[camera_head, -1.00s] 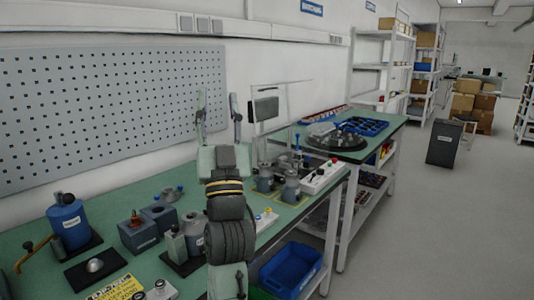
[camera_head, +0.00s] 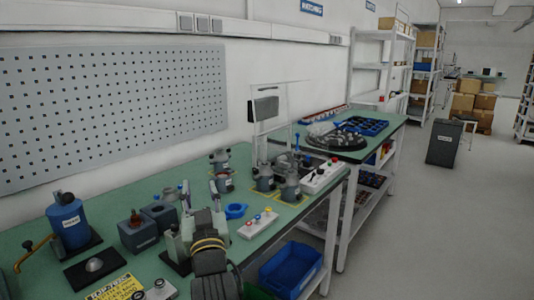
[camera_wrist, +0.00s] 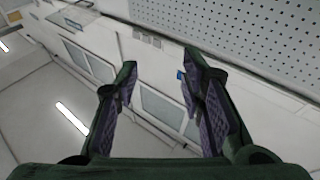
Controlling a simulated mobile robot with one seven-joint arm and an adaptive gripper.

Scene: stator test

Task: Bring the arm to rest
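My gripper (camera_head: 199,188) is over the green workbench (camera_head: 120,183) in the head view, with its fingers pointing up. In the wrist view my gripper (camera_wrist: 158,68) has its two fingers spread wide apart with nothing between them. That view looks past the fingers at the upper wall and ceiling. My arm is folded low in front of the bench, and its lower part is cut off by the bottom edge of the head view. The arm hides part of the bench's front.
Close around the arm are a grey block (camera_head: 158,216), a blue ring (camera_head: 236,211) and a button box (camera_head: 258,223). Grey motor-like units (camera_head: 290,187) stand behind right by a clear panel. A blue bin (camera_head: 291,268) is below right. The floor at right is open.

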